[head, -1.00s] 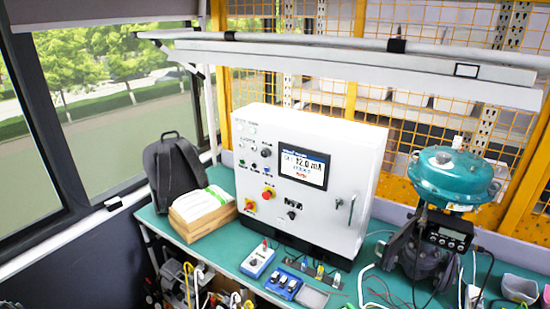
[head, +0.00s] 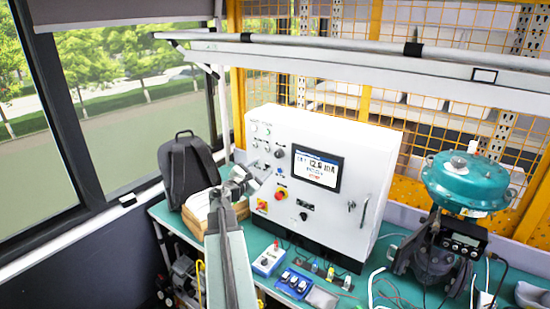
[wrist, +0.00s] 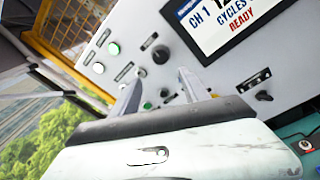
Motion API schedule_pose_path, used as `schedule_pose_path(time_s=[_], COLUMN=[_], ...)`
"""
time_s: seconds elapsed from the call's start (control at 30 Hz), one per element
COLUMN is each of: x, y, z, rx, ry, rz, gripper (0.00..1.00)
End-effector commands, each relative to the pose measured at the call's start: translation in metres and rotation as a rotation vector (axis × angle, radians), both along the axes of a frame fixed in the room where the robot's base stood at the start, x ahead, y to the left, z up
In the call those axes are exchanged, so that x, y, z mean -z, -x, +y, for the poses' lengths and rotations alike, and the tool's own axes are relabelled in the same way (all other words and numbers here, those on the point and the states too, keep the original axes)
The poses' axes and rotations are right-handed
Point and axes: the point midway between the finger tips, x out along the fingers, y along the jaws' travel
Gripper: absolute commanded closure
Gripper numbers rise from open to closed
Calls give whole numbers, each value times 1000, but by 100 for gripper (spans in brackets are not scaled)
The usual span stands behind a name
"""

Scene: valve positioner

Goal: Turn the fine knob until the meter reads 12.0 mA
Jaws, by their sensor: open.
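The white control box (head: 330,130) stands on the bench with a lit screen (head: 317,168). Its reading starts with 12; the last digit is too blurred to be sure of. The wrist view shows only part of the screen (wrist: 225,18). One black knob (head: 279,153) is left of the screen and shows in the wrist view (wrist: 160,54); another (head: 303,216) is below it, also in the wrist view (wrist: 263,97). I cannot tell which is the fine knob. My gripper (head: 258,176) is open and empty before the panel's left side. In the wrist view its fingers (wrist: 158,80) point at the panel, below the upper knob.
A red and yellow knob (head: 262,205) is low on the panel. Blue boxes (head: 268,262) (head: 294,284) lie before the box. A teal valve actuator (head: 467,182) stands right, a backpack (head: 190,165) left. A white rail (head: 330,58) runs overhead.

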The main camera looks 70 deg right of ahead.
Motion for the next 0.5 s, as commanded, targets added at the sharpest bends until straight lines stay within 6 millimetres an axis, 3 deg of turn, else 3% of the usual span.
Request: schedule_pose_path(time_s=[0.1,0.33,0.5], x=[-8,-8,-8], y=[14,14,18], z=[-10,-19,-46], rx=[4,3,5], ry=[20,21,20], rz=[69,72,70], gripper=[47,47,47])
